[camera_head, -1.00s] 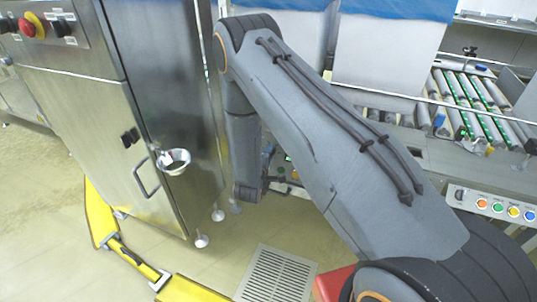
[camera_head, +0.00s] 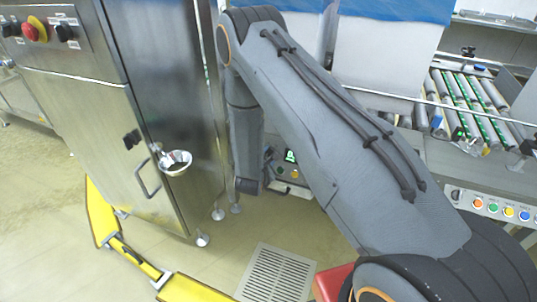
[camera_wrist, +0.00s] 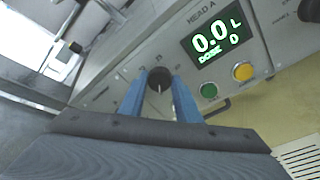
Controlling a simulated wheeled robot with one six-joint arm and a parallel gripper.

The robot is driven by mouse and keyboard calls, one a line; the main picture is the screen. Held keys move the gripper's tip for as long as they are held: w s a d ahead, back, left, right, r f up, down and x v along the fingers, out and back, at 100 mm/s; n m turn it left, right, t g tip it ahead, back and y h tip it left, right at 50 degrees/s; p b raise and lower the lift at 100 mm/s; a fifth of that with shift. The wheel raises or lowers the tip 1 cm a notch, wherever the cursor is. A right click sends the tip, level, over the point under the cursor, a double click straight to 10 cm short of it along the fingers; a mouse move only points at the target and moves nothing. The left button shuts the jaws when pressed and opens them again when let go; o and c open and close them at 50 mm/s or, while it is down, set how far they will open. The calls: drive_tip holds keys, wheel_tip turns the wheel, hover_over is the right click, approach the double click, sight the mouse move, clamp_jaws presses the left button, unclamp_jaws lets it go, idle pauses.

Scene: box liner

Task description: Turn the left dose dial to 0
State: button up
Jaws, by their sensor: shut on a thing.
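The black dose dial (camera_wrist: 159,78) sits on the panel marked HEAD A, with a white pointer line on its face and small scale marks around it. My gripper (camera_wrist: 160,92) has its two blue fingers on either side of the dial, shut on it. The lit display (camera_wrist: 215,40) to the right of the dial reads 0.0 L DOSE in the wrist view. In the head view the display (camera_head: 290,156) shows small and green beside my wrist, and my arm hides the dial and fingers.
A green button (camera_wrist: 209,90) and a yellow button (camera_wrist: 243,72) sit below the display, right of my fingers. A steel cabinet (camera_head: 165,100) stands close to the left of my arm. A roller conveyor (camera_head: 470,105) is at the right.

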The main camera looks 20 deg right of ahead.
drive_tip(key=shift+d, duration=0.15)
idle(0.4)
drive_tip(key=o, duration=1.1)
drive_tip(key=shift+c, duration=0.2)
drive_tip(key=shift+s+a+r, duration=0.15)
drive_tip(key=shift+a, duration=0.1)
drive_tip(key=v, duration=0.7)
drive_tip(key=shift+s, duration=0.25)
drive_tip(key=shift+r, duration=0.15)
